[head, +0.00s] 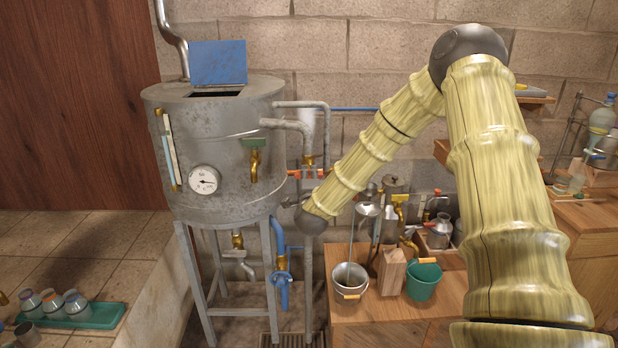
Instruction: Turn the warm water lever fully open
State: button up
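A grey metal tank (226,160) stands on a metal frame at the left. Its front has a brass tap (254,168) with a green lever (253,142). On the pipes at its right is a brass valve with an orange-red lever (295,173). A blue valve (281,278) sits lower, under the tank. Which of these is the warm water lever I cannot tell; none has a readable label. My arm reaches down-left, its dark wrist joint in front of the pipes right of the tank. My gripper cannot be made out past that joint, so contact with a lever cannot be seen.
A green tray (100,316) with several jars lies at the lower left. Pipes crowd the space around my wrist.

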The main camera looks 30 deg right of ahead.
jog(key=shift+c, duration=0.4)
grip_shut()
jog(key=shift+f+n, duration=0.1)
jog(key=shift+n, duration=0.2)
jog(key=n+b, duration=0.4)
jog(key=n, duration=1.3)
jog(key=shift+s+f+n+b, duration=0.1)
jog(key=shift+f+n+b, duration=0.05)
jog(key=shift+n+b, duration=0.2)
